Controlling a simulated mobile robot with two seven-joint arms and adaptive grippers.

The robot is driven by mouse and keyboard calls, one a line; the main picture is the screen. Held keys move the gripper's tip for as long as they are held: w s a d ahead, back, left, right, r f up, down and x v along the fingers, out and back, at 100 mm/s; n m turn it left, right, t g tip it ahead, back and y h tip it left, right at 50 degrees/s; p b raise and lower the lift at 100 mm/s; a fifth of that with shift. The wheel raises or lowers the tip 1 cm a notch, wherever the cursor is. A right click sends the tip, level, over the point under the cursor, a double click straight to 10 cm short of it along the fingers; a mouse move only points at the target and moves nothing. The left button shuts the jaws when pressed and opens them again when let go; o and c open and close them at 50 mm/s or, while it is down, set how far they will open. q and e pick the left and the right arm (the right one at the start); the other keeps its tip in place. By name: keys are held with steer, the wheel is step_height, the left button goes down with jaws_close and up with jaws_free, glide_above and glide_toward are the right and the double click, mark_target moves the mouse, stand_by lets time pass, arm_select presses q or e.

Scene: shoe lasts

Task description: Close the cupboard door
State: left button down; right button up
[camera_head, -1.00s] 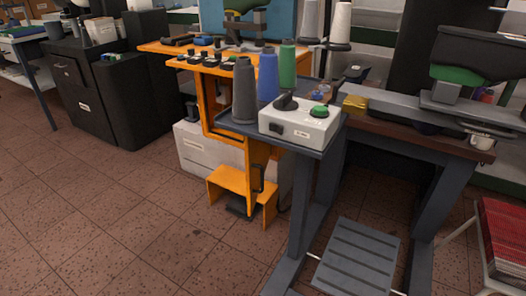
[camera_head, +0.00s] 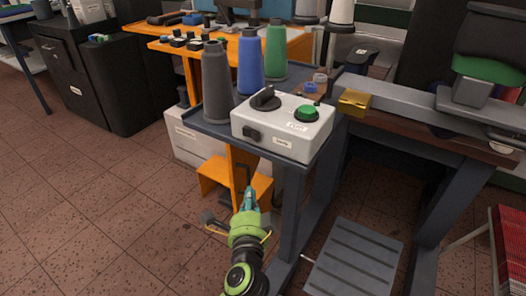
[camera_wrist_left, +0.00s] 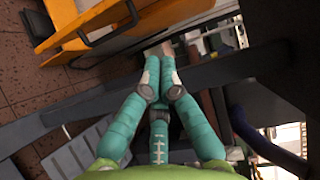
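A black cabinet (camera_head: 128,88) stands on the floor at the far left in the head view. A handle and a pale label show on its front, and I see no door standing open there. My left gripper (camera_head: 250,192) points forward below the grey-topped stand, well to the right of the cabinet. In the left wrist view its teal fingers (camera_wrist_left: 159,68) come together at the tips, with nothing clearly held. My right gripper is not in view.
A grey stand (camera_head: 291,195) carries thread cones and a white control box (camera_head: 283,128). An orange bench (camera_head: 165,47) stands behind it. A grey treadle (camera_head: 355,262) is at lower right. Brown tiled floor is clear at the left.

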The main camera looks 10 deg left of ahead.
arm_select(q)
steer(key=w+a+r, duration=0.1)
steer(key=w+a, duration=0.4)
steer(key=w, duration=0.5)
steer(key=shift+w+a+r+m+t, duration=0.15)
steer(key=shift+a+r+m+t, duration=0.15)
steer(key=shift+r, duration=0.1)
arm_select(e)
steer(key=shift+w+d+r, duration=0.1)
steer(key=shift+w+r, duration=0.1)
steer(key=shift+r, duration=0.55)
